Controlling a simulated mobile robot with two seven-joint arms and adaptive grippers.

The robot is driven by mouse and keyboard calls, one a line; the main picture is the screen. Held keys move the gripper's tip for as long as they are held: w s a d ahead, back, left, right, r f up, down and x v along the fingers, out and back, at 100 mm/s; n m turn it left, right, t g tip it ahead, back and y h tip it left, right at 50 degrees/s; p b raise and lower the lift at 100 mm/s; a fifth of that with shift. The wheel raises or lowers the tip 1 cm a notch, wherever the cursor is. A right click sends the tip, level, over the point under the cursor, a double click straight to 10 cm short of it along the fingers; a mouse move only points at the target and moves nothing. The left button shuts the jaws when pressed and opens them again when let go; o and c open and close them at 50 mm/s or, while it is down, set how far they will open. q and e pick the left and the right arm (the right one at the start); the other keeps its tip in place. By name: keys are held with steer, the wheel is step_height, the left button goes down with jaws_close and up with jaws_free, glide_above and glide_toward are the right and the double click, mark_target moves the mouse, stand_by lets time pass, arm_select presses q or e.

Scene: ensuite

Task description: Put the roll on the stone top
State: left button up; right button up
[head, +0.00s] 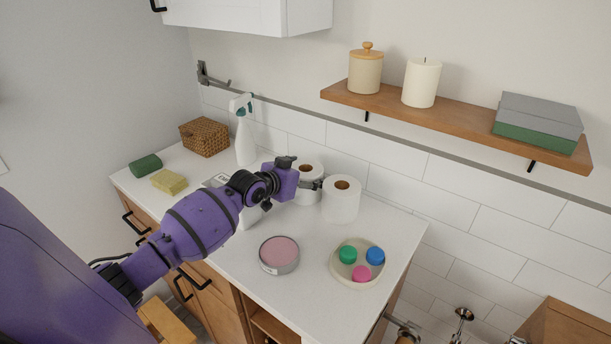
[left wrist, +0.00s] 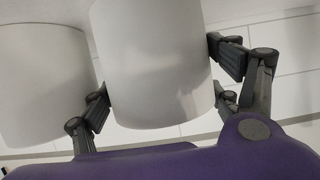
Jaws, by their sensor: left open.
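Two white paper rolls stand upright side by side at the back of the pale stone top (head: 318,235). My left gripper (head: 302,173) is open, with its fingers on either side of the left roll (head: 308,168). In the left wrist view this roll (left wrist: 150,60) sits between the spread fingers (left wrist: 163,85). I cannot tell whether they touch it. The other roll (head: 341,202) stands close beside it, and shows at the left of the wrist view (left wrist: 42,85). My right gripper is not in view.
A pink-topped round tin (head: 279,251) and a dish (head: 338,274) with coloured pieces stand at the front. A spray bottle (head: 244,135), wicker box (head: 203,137), sponge (head: 169,181) and green cylinder (head: 146,165) are at the left. A wooden shelf (head: 455,121) hangs above.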

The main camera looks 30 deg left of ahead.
arm_select(q)
steer(key=shift+r, duration=0.25)
steer(key=v, duration=0.7)
steer(key=shift+s, duration=0.25)
steer(key=shift+f, duration=0.1)
